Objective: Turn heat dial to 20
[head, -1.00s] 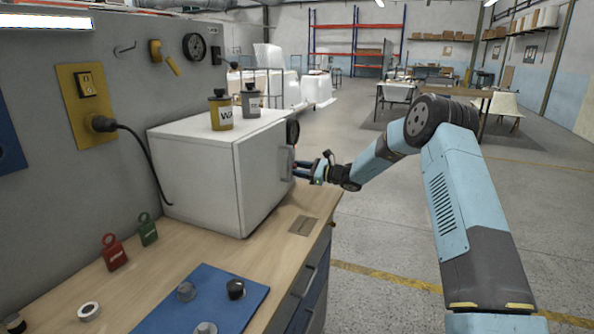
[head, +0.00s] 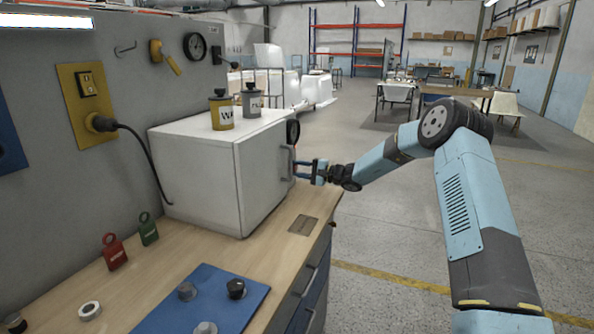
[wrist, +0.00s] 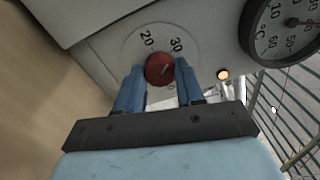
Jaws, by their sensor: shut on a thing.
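The heat dial is a red round knob (wrist: 159,68) on a pale round scale plate in the wrist view. The numbers 20 and 30 show on the plate, 20 at upper left of the knob and 30 at upper right; other markings are partly hidden. I cannot make out which number the knob points to. My gripper (wrist: 161,72) has one blue finger on each side of the knob and is shut on it. In the head view my gripper (head: 298,169) is at the front of the white oven (head: 190,180), and the dial is hidden there.
A round gauge (wrist: 285,28) and a small lit orange lamp (wrist: 223,74) are beside the dial. The oven has a door handle (head: 286,163) close to my fingers. Two canisters (head: 221,110) stand on top.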

